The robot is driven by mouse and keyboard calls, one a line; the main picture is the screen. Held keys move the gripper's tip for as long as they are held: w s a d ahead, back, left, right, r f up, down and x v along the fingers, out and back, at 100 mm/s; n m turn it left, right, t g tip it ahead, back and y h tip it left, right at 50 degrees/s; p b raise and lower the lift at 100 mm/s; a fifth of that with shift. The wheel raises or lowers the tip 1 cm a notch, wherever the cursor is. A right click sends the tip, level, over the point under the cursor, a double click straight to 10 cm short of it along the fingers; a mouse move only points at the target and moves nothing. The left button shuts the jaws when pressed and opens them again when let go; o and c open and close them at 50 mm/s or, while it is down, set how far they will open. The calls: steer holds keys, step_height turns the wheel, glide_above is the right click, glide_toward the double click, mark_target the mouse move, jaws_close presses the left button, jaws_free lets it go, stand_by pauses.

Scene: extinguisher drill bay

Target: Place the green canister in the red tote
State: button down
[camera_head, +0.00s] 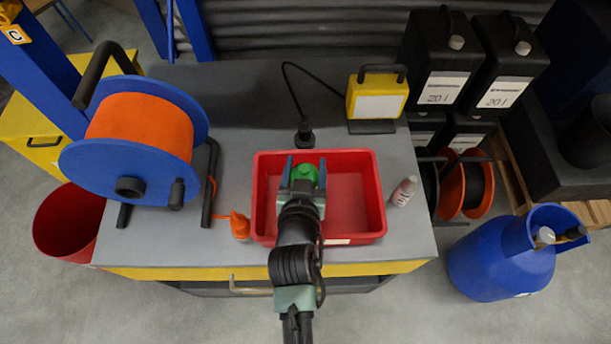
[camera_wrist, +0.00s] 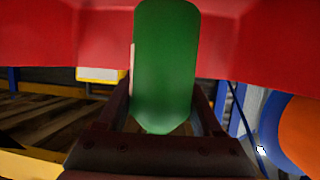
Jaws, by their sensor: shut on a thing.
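The green canister (camera_head: 306,173) is held between the two fingers of my gripper (camera_head: 304,176), over the left part of the red tote in the head view. The red tote (camera_head: 353,205) stands on the grey bench top, and its visible floor is bare. In the wrist view the green canister (camera_wrist: 166,65) fills the gap between the dark fingers of my gripper (camera_wrist: 165,110). The red tote (camera_wrist: 90,38) shows behind it. The canister's height relative to the tote rim is hard to tell. My gripper and arm hide part of the tote's left side.
A blue reel with orange hose (camera_head: 140,128) stands left on the bench (camera_head: 225,95). An orange bottle (camera_head: 240,226) is close to the tote's left side, and a small white bottle (camera_head: 404,191) is to its right. A yellow box (camera_head: 377,97) and a black cabled object (camera_head: 304,137) are behind.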

steer(key=shift+f+b, duration=0.75)
steer(key=shift+f, duration=0.6)
steer(key=shift+f, duration=0.2)
steer(key=shift+c, duration=0.2)
jaws_free()
steer(key=shift+r, duration=0.25)
steer(key=v, duration=1.2)
